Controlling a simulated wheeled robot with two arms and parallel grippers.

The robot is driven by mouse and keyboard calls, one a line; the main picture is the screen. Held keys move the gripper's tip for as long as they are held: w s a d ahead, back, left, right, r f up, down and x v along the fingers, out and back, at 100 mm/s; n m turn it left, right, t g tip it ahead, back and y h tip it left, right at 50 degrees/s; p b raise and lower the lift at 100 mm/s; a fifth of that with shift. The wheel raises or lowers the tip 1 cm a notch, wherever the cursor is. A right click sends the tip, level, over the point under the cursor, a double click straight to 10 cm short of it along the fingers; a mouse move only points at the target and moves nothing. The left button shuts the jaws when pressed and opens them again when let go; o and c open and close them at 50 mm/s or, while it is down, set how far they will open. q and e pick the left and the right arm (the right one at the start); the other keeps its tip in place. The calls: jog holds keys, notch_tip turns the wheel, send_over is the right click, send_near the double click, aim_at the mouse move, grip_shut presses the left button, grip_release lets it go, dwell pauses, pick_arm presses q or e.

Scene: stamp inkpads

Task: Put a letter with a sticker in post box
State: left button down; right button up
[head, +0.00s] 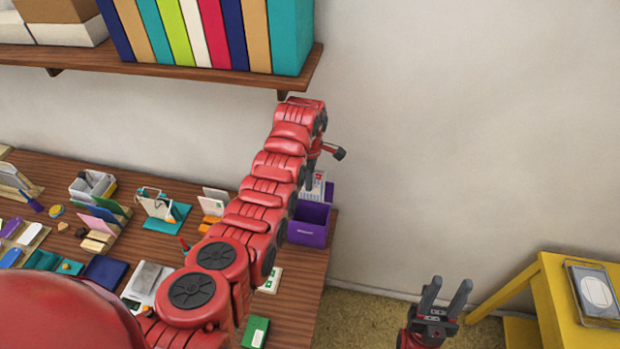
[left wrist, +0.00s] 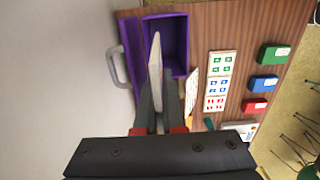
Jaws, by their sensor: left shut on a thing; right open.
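The purple post box (head: 307,232) stands at the right end of the wooden desk, against the wall. Its open top shows in the left wrist view (left wrist: 180,45). My left gripper (left wrist: 158,95) is shut on a pale letter (left wrist: 155,62), seen nearly edge-on over the left part of the box opening. In the head view the letter (head: 317,185) shows a printed face, partly hidden by my left arm; I cannot tell whether its lower edge is inside the box. My right gripper (head: 447,287) is open and empty, away from the desk at lower right.
Sticker sheets (left wrist: 219,65) and green (left wrist: 273,54), blue (left wrist: 263,83) and red (left wrist: 255,105) pads lie right of the box in the wrist view. A shelf of books (head: 235,35) hangs above. A yellow table (head: 560,300) stands at right.

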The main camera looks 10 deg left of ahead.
pick_arm(q)
jog(key=shift+s, duration=0.1)
jog(key=shift+d+f+b, duration=0.1)
jog(key=shift+f+b, duration=0.05)
jog(key=shift+b, duration=0.45)
notch_tip(320, 180, down, 9)
jog(key=b, duration=0.5)
jog(key=shift+b, duration=0.3)
jog(key=c, duration=0.9)
grip_release()
jog(key=shift+c, duration=0.2)
jog(key=shift+r, duration=0.25)
